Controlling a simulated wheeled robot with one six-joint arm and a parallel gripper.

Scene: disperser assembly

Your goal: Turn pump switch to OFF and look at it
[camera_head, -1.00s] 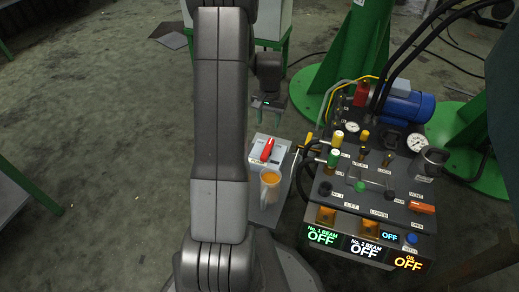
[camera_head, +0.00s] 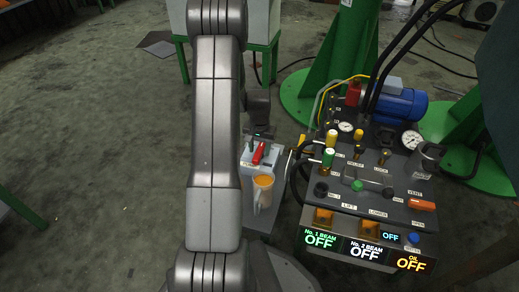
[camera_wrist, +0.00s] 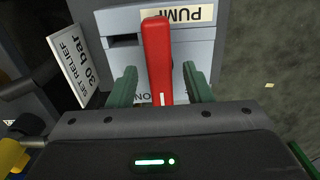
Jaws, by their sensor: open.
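The pump switch is a red lever (camera_wrist: 157,60) on a light grey box (camera_wrist: 196,50) with a "PUMP" label that is upside down in the wrist view. In the head view the red lever (camera_head: 259,153) sits on top of the grey box (camera_head: 250,172), left of the control panel. My gripper (camera_wrist: 159,82) is open, with one green finger on each side of the lever. A gap shows between the lever and each finger. The lettering "ON" shows near the left finger; the rest of the lettering is hidden by my gripper.
A mug of orange liquid (camera_head: 263,190) stands just in front of the switch box. The control panel (camera_head: 340,200) with valves, gauges and OFF displays is to the right. A "SET RELIEF 30 bar" sign (camera_wrist: 77,60) is beside the box.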

